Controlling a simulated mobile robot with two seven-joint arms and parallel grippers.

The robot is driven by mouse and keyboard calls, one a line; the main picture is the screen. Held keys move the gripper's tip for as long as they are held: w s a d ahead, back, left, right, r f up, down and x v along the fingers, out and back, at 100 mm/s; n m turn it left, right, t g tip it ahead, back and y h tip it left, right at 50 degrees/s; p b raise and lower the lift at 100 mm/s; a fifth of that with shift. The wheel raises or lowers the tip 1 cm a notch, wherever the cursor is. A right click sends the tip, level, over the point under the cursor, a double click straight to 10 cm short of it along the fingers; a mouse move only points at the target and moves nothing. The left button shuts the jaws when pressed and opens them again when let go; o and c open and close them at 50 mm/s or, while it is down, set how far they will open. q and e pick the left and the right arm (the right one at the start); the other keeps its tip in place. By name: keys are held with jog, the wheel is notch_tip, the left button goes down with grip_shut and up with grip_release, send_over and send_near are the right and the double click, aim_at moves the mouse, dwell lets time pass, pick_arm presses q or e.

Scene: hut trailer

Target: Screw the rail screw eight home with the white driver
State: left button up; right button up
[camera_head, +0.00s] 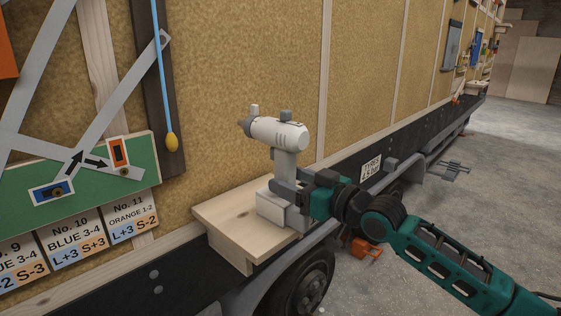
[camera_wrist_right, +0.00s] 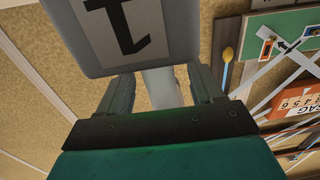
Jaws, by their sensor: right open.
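The white driver (camera_head: 281,133) stands upright on a small wooden shelf (camera_head: 225,222), its grey nose pointing left and its block-like base on the wood. My right gripper (camera_head: 281,172) is open at the driver's handle, just above the base. In the right wrist view the two fingers of my right gripper (camera_wrist_right: 160,88) stand on either side of the pale handle of the driver (camera_wrist_right: 158,90), with small gaps showing. A grey block with a black mark fills the top of that view. I cannot pick out rail screw eight. My left gripper is out of view.
A green board (camera_head: 100,180) with blue and orange pieces and numbered cards (camera_head: 75,240) is on the wall at left. A blue cord with a yellow end (camera_head: 172,140) hangs beside it. A wheel (camera_head: 303,285) is below the shelf. Open floor lies at right.

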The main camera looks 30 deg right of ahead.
aim_at(280, 175)
jog(key=shift+x, duration=1.8)
jog(key=shift+d+f, duration=0.1)
grip_shut()
jog(key=shift+r, duration=0.2)
